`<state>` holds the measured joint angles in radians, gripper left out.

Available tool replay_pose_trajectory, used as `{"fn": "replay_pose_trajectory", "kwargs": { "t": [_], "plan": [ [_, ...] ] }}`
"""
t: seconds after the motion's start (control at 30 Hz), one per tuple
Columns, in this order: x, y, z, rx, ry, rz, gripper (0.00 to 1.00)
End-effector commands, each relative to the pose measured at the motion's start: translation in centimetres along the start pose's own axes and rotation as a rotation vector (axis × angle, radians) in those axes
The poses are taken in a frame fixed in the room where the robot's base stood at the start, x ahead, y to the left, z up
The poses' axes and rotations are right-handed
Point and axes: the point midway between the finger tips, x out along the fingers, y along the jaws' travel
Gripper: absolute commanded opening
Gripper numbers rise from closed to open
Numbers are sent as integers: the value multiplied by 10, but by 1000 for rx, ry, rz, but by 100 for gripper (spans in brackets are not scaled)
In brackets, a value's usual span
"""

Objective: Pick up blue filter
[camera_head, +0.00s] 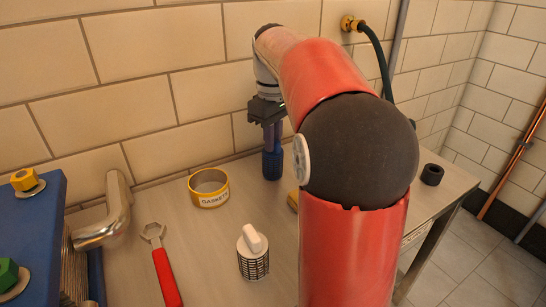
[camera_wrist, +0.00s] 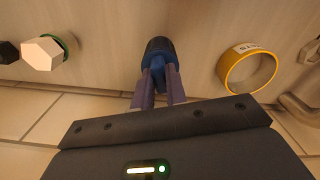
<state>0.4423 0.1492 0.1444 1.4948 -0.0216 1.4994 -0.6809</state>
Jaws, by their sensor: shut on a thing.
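The blue filter (camera_head: 272,163) is a dark blue cylinder near the back of the steel bench, upright below my gripper. My gripper (camera_head: 272,138) points down at it from above, with its fingers around the upper part. In the wrist view the filter (camera_wrist: 159,52) is between the two fingertips of my gripper (camera_wrist: 158,90), and the gripper is shut on it. The filter's lower end is at or close to the bench top; I cannot tell whether it touches.
A yellow ring labelled GASKETS (camera_head: 209,188) stands left of the filter. A white-capped mesh filter (camera_head: 253,255) and a red-handled wrench (camera_head: 162,265) are in front. A black ring (camera_head: 432,174) sits at the right end. A yellow thing is mostly hidden behind my arm. The tiled wall is close behind.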

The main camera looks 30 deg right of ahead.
Motion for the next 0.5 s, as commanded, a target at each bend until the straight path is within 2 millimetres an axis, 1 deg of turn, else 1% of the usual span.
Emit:
{"fn": "replay_pose_trajectory", "kwargs": {
  "t": [0.2, 0.5],
  "plan": [
    [-10, 0, 0, 0, 0, 0, 0],
    [-20, 0, 0, 0, 0, 0, 0]
  ]
}}
